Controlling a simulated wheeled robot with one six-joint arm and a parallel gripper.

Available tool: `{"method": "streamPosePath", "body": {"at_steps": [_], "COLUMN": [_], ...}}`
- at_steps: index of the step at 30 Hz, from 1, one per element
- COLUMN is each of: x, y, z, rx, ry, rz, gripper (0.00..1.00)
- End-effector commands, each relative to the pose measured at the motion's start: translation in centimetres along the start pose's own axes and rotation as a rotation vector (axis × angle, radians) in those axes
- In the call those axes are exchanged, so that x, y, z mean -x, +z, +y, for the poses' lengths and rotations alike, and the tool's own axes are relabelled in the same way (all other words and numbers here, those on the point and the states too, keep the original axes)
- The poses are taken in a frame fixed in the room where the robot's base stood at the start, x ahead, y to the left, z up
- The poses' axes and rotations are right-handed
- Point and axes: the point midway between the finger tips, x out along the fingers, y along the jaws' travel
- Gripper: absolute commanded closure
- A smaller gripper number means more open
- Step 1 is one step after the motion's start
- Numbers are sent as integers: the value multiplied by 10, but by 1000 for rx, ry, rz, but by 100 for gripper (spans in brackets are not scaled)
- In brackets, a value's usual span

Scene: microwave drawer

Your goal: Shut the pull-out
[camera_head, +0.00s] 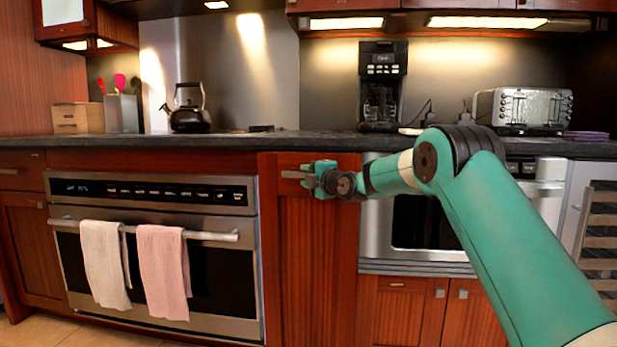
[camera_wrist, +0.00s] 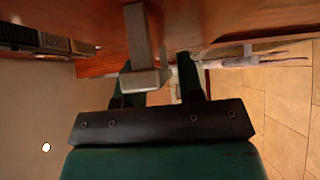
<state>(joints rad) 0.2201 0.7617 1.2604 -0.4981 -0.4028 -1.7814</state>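The pull-out is a tall red-brown wooden front (camera_head: 310,260) between the oven and the microwave in the head view. I cannot tell how far it stands out. Its short grey metal handle (camera_head: 292,174) is near the top and also shows in the wrist view (camera_wrist: 141,40). My gripper (camera_head: 309,178) is at the handle, close to the front. In the wrist view my gripper (camera_wrist: 157,65) has its two dark green fingers apart. The handle's end overlaps the left finger, and a gap shows to the right finger. Contact is unclear.
The oven (camera_head: 150,190) with two hanging towels is to the left, its bar handle sticking out. The microwave (camera_head: 425,222) is to the right, partly behind my arm. The dark countertop (camera_head: 230,142) runs above. Tiled floor (camera_wrist: 285,100) shows in the wrist view.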

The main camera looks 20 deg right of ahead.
Motion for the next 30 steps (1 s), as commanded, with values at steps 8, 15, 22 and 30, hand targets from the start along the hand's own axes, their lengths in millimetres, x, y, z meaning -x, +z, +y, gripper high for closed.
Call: {"method": "streamPosePath", "body": {"at_steps": [8,15,22,30], "x": [0,16,64,131], "y": [0,1,2,2], "z": [0,1,1,0], "rx": [-1,0,-2,-2], "ry": [0,-1,-1,0], "rz": [2,1,-3,-3], "gripper": [55,55,55,55]}}
